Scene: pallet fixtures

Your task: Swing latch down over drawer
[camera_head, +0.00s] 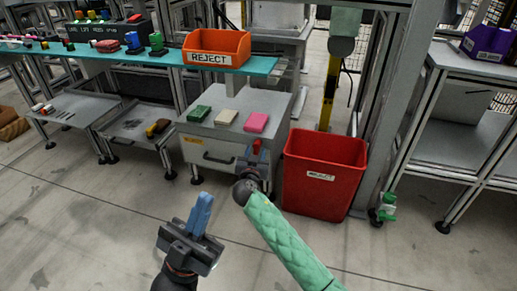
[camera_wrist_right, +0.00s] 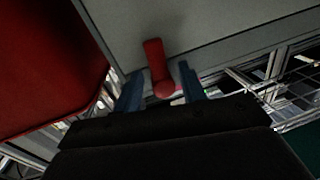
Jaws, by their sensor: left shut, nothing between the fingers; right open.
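A grey cabinet (camera_head: 235,108) has a drawer (camera_head: 208,153) with a dark handle in its front. A red latch (camera_head: 256,147) stands up at the cabinet's front right corner; it also shows in the right wrist view (camera_wrist_right: 153,55). My right gripper (camera_wrist_right: 160,86) is open, its blue fingers on either side of the latch's red grip. Whether they touch it, I cannot tell. In the head view my right gripper (camera_head: 254,160) partly hides the latch's lower part. My left gripper (camera_head: 202,213) is shut and empty, over the floor in front of the cabinet.
A red bin (camera_head: 322,172) stands close to the right of the cabinet and my right gripper. Green, cream and pink blocks (camera_head: 227,117) lie on the cabinet top. An orange reject tray (camera_head: 217,48) sits on the teal shelf (camera_head: 170,62) behind. The floor in front is clear.

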